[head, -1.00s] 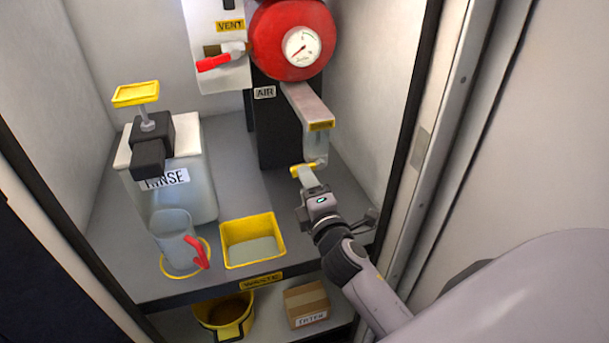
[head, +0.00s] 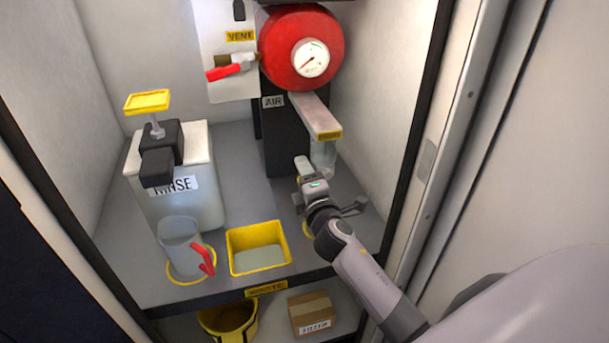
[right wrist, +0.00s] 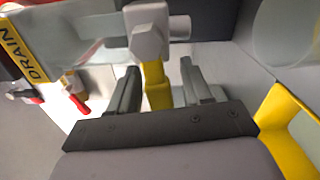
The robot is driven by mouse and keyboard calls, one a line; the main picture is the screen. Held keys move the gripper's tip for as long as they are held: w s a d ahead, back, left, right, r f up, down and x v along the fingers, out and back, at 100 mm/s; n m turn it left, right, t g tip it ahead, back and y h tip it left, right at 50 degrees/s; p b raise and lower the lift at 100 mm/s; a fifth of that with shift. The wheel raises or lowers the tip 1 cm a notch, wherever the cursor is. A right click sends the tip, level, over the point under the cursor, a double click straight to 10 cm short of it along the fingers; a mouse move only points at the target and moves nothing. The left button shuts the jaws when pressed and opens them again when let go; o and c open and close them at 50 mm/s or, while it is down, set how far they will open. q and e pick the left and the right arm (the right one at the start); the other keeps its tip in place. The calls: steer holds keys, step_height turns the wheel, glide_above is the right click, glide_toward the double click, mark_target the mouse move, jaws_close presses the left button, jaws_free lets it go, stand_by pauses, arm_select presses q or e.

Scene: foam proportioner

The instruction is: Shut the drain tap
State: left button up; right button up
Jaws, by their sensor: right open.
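The drain tap (right wrist: 148,30) is a pale grey body with a yellow lever (right wrist: 157,85). In the right wrist view the lever lies between the two dark fingers of my right gripper (right wrist: 160,72). The fingers are open, with a gap visible on each side of the lever. The yellow DRAIN label also shows at the left of the right wrist view (right wrist: 22,52). My left gripper is not in view.
A yellow tray (head: 286,262) and a clear jug with a red handle (head: 180,240) stand left of my gripper. The white rinse tank (head: 205,190) is behind the jug. The red tank with a gauge (head: 275,50) is above. The cabinet wall is close on the right.

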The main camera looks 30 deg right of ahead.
jaws_close()
steer(key=shift+r+m, duration=0.35)
steer(key=shift+m, duration=0.45)
jaws_free()
steer(key=v, duration=0.7)
steer(key=shift+s, duration=0.1)
